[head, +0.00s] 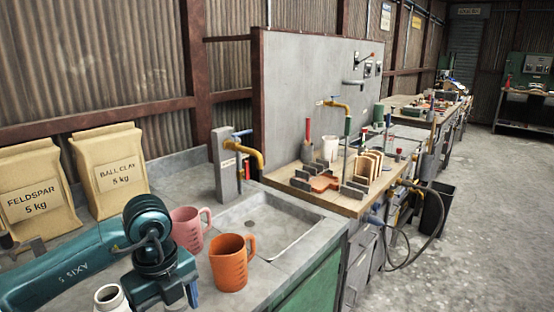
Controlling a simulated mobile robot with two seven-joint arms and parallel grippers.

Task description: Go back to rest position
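My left arm reaches in from the left over the counter. Its teal wrist and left gripper (190,292) are low in the head view, in front of the pink mug and to the left of the orange jug. The fingers are mostly hidden by the wrist and the lower edge, so I cannot tell whether they are open or shut. My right arm and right gripper do not show. A pink mug (187,230) stands upright behind the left wrist, partly covered by it. An orange jug (229,265) stands upright on the counter, apart from the mug.
A grey sink (262,228) lies right of the mugs, with a tap (247,150) behind it. Feldspar (38,195) and ball clay (110,172) bags stand at the back left. A white bottle (110,298) is at the lower edge. A wooden bench (330,200) holds tools farther right.

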